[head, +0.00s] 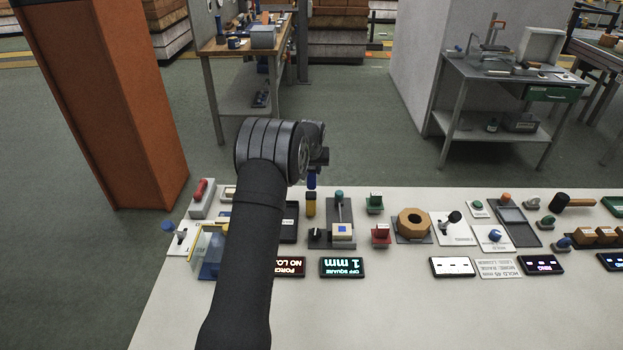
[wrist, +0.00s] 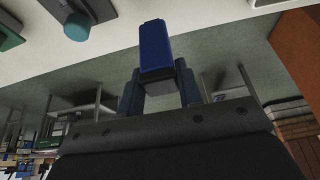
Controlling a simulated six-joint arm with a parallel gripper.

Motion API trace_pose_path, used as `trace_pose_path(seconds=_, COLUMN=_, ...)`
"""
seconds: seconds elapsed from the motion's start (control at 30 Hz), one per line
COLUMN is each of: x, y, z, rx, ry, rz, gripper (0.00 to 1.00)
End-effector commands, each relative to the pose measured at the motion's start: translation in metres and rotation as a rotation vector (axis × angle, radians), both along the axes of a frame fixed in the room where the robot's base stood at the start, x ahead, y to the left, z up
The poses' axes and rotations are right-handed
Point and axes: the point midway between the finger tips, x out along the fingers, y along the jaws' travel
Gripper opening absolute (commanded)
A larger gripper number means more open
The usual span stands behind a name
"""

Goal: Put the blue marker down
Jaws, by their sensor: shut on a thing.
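My gripper (head: 317,163) is at the end of the black arm, over the far edge of the white table. It is shut on the blue marker (wrist: 155,45), which sticks out past the two fingers (wrist: 159,86) in the wrist view. In the head view, only a small blue part of the marker (head: 311,180) shows below the gripper. A yellow and dark upright piece (head: 310,204) appears just below it in the picture. I cannot tell whether the marker touches anything.
The white table (head: 380,310) carries a row of small fixtures. A grey slotted fixture (head: 341,215) with a teal knob and a red block (head: 381,234) stand right of the gripper. A lit "1 mm" display (head: 342,268) lies nearer. The table's front part is bare.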

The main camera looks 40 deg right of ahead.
Motion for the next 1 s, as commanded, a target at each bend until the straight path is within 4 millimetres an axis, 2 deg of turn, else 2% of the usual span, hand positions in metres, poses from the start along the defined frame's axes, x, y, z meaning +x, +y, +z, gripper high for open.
trace_pose_path(seconds=0.3, x=0.001, y=0.0, z=-0.037, rx=0.001, ry=0.001, rz=0.0, gripper=0.18)
trace_pose_path(seconds=0.7, x=0.001, y=0.0, z=-0.043, rx=0.0, ry=0.0, rz=0.0, gripper=0.18)
trace_pose_path(seconds=0.73, x=0.001, y=0.0, z=-0.043, rx=0.0, ry=0.0, rz=0.0, gripper=0.38)
trace_pose_path(seconds=0.8, x=0.001, y=0.0, z=-0.043, rx=0.0, ry=0.0, rz=0.0, gripper=0.52)
trace_pose_path(seconds=1.0, x=0.001, y=0.0, z=-0.043, rx=0.0, ry=0.0, rz=0.0, gripper=0.54)
